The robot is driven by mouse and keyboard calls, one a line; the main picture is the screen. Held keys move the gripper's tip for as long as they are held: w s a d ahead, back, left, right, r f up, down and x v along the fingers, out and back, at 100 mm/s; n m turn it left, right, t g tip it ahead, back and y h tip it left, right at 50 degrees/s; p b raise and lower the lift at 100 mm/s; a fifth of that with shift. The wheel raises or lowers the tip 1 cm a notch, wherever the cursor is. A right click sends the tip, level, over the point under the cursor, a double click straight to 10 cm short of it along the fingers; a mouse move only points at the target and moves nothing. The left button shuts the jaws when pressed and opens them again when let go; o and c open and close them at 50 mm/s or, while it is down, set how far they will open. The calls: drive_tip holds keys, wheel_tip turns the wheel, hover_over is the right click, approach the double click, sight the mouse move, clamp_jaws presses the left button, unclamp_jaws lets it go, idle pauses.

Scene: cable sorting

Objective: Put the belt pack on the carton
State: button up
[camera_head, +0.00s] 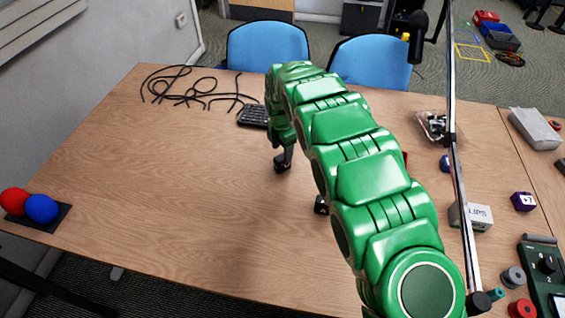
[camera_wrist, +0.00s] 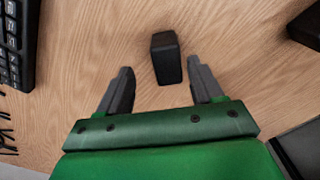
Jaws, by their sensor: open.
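A small black box, which looks like the belt pack (camera_wrist: 166,60), lies on the table in the wrist view. It is just ahead of and between the two dark fingers of my gripper (camera_wrist: 160,66). The fingers are apart and nothing is held.
A black keyboard (camera_head: 252,115) and loose black cables (camera_head: 190,90) lie near the far edge. A dark object (camera_head: 321,205) shows partly beside my arm. Red and blue balls (camera_head: 42,208) sit at left. The left-middle table is clear.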

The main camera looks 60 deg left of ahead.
sight(282, 157)
drive_tip(key=f, duration=0.3)
drive_tip(key=d+f, duration=0.1)
drive_tip(key=f, duration=0.1)
drive_tip(key=shift+s, duration=0.25)
drive_tip(key=shift+f, duration=0.45)
drive_tip(key=shift+a, duration=0.1)
clamp_jaws()
drive_tip(key=shift+r, duration=0.15)
